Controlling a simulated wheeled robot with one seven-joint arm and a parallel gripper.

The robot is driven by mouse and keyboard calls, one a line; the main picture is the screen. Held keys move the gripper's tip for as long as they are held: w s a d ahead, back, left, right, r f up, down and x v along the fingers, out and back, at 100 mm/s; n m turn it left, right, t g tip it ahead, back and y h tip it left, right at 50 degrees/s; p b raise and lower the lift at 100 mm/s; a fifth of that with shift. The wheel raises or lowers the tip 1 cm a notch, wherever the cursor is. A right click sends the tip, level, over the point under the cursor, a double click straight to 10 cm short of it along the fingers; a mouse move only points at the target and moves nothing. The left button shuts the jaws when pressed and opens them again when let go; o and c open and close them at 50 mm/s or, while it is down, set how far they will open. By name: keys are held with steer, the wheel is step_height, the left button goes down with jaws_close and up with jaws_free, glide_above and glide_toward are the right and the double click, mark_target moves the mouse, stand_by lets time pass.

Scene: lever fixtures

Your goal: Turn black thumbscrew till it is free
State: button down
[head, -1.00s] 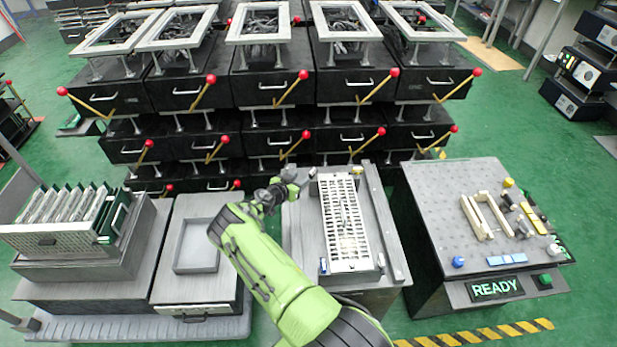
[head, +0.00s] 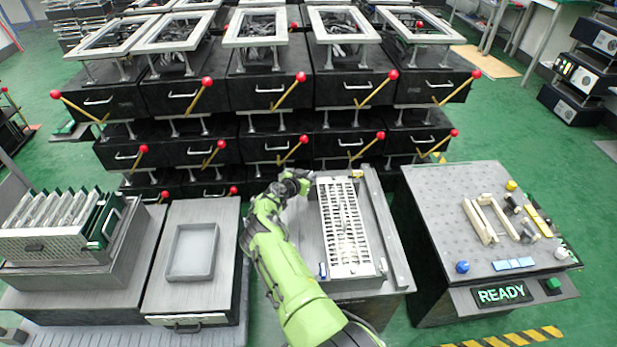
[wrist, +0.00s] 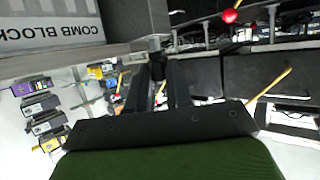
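The comb block (head: 345,225) is a pale slotted plate on a grey stand, in the middle of the head view. Its printed label (wrist: 65,30) shows at the upper left of the wrist view. My gripper (head: 300,182) is at the block's far left corner. In the wrist view, my gripper's two dark fingers (wrist: 158,74) stand apart, with background visible between them. A small black knob, which looks like the black thumbscrew (wrist: 155,42), lies at the fingertips. I cannot tell whether the fingers press on it. My gripper hides this corner in the head view.
A yellow thumbscrew (head: 356,173) and a blue one (head: 322,270) are on the block's far right and near left. A grey rail (head: 388,225) runs along its right. Black lever boxes (head: 270,85) are stacked behind. A shallow tray (head: 192,252) lies left; a READY bench (head: 480,225) stands right.

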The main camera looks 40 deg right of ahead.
steer(key=shift+r+p, duration=0.15)
steer(key=shift+p, duration=0.4)
steer(key=shift+s+r+n+t+p, duration=0.1)
steer(key=shift+s+n+t+p, duration=0.05)
steer(key=shift+n+t+p, duration=0.7)
steer(key=shift+s+d+n+t+y+p, duration=0.1)
steer(key=shift+n+t+y+p, duration=0.5)
steer(key=shift+p, duration=0.4)
steer(key=shift+s+d+f+n+t+y+p, duration=0.1)
steer(key=shift+n+t+y+p, duration=0.35)
steer(key=shift+n+t+y, duration=0.45)
steer(key=shift+s+d+f+n+t+y+p, duration=0.1)
steer(key=shift+n+t+y+p, duration=0.35)
steer(key=shift+n+t, duration=0.7)
steer(key=shift+a, duration=0.1)
steer(key=shift+w, duration=0.1)
steer(key=c, duration=1.1)
jaws_free()
